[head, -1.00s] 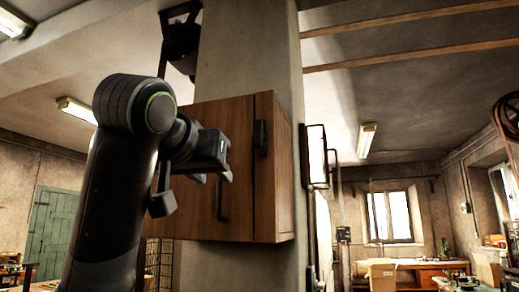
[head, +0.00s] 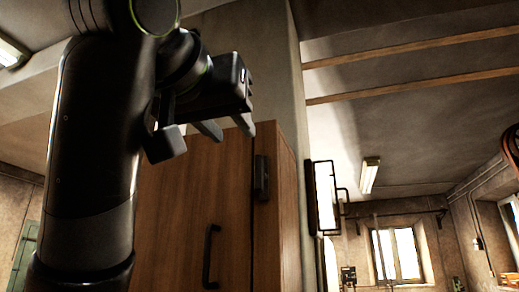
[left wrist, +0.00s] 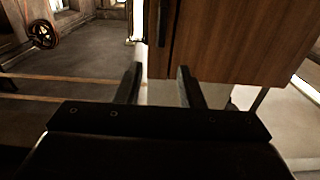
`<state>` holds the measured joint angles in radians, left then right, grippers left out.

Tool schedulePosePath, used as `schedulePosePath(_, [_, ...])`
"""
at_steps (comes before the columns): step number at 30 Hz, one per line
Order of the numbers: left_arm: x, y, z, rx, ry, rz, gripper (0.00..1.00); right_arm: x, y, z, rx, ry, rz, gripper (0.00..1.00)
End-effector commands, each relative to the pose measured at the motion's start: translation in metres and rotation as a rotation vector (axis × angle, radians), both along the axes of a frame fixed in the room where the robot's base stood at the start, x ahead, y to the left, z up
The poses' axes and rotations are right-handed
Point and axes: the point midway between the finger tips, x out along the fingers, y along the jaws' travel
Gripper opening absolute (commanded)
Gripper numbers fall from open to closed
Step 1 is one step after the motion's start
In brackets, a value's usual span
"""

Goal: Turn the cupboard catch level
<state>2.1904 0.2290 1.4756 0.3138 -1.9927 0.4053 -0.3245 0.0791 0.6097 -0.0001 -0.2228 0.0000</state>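The cupboard catch (head: 261,178) is a small dark upright bar at the right edge of the wooden cupboard's (head: 185,195) front. It stands vertical. In the left wrist view the dark bar shows at the top (left wrist: 163,22). My left gripper (head: 228,130) is open and empty, up and left of the catch in the head view, near the cupboard's top edge and apart from the catch. In the left wrist view its two fingers (left wrist: 158,85) stand apart with nothing between them. My right gripper is not in view.
A dark door handle (head: 210,255) sits on the cupboard front, left of and below the catch. The cupboard hangs on a pale pillar (head: 275,65). A lit framed panel (head: 326,197) stands out to the right of the cupboard.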

Motion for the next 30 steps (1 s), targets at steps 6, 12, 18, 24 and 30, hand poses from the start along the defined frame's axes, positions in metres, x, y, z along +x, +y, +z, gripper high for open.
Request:
schedulePosePath(6, [0.017, -0.006, 0.005, 0.002, 0.002, -0.001, 0.35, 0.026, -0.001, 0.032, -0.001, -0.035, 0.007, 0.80])
schedulePosePath(12, [0.034, -0.011, 0.005, 0.000, 0.004, -0.001, 0.35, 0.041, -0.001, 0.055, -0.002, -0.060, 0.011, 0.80])
schedulePosePath(18, [0.062, -0.020, 0.004, 0.000, 0.007, -0.002, 0.35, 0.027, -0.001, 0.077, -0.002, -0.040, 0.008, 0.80])
schedulePosePath(24, [0.098, -0.032, 0.004, 0.001, 0.006, -0.002, 0.35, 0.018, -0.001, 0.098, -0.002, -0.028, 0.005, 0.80])
schedulePosePath(30, [0.123, -0.040, 0.002, -0.001, 0.003, -0.002, 0.35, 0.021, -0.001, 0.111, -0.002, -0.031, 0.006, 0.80])
